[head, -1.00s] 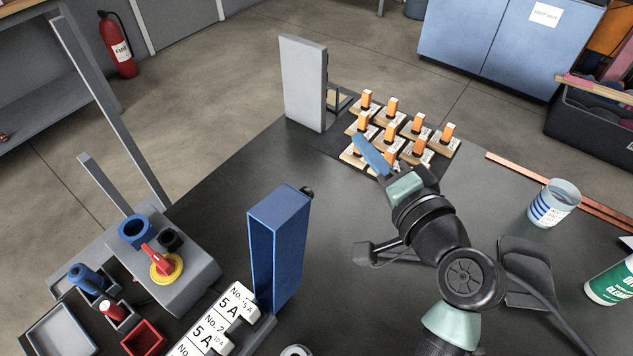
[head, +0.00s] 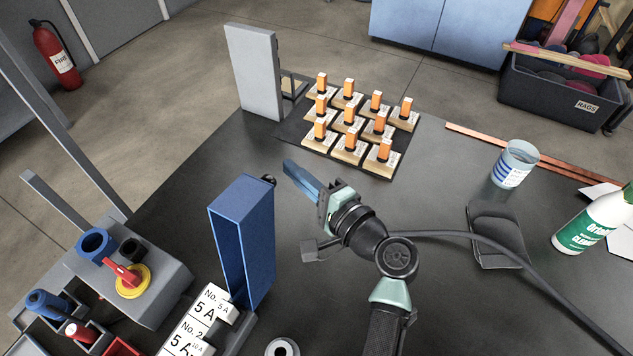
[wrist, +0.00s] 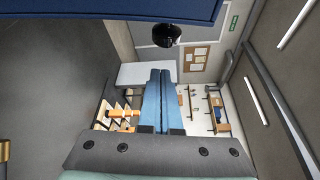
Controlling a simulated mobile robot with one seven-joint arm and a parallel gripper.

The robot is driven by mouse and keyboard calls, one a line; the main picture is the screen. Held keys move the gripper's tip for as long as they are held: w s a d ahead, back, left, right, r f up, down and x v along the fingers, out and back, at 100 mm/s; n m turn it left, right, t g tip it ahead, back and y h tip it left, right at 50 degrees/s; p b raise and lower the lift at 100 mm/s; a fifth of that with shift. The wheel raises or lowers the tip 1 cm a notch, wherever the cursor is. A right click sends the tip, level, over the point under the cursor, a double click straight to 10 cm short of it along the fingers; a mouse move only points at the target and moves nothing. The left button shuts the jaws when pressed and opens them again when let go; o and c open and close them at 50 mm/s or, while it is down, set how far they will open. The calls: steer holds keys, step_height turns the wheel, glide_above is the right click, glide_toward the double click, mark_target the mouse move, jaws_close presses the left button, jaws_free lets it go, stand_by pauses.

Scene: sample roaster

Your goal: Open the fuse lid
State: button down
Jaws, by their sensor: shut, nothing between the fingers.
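The fuse lid (head: 258,235) looks like a long blue hollow cover. It stands upright beside the white fuse blocks marked 5 A (head: 206,305), its hollow side facing the camera. A black knob (head: 268,180) sticks out near its top on the far side. In the wrist view the blue lid (wrist: 120,8) crosses the top edge, with the black knob (wrist: 167,35) below it. My gripper (head: 290,166) has blue fingers and is shut and empty, just right of the knob and apart from it. Its closed fingers (wrist: 160,75) also show in the wrist view.
Several orange-topped blocks on wooden bases (head: 349,118) stand behind my gripper, near a grey upright panel (head: 254,72). A grey box with a red switch (head: 125,275) is left of the lid. A cup (head: 514,165) and a green-labelled bottle (head: 592,222) stand right.

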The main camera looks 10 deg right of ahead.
mark_target(267, 198)
steer(key=shift+s+a+r+p, duration=0.2)
steer(key=shift+s+a, duration=0.25)
steer(key=shift+s, duration=0.2)
steer(key=shift+s+a+r+p, duration=0.1)
steer(key=shift+s+a+r, duration=0.05)
steer(key=shift+s+a, duration=0.4)
steer(key=shift+s+d, duration=0.1)
steer(key=shift+s, duration=0.05)
steer(key=s+a, duration=0.1)
steer(key=s+r+n, duration=0.1)
steer(key=s+a+r+n+b, duration=0.1)
steer(key=shift+s+a+r, duration=0.15)
steer(key=shift+s+a, duration=0.15)
steer(key=shift+s+a+r+t, duration=0.3)
steer(key=shift+s+r, duration=0.1)
steer(key=shift+w, duration=0.1)
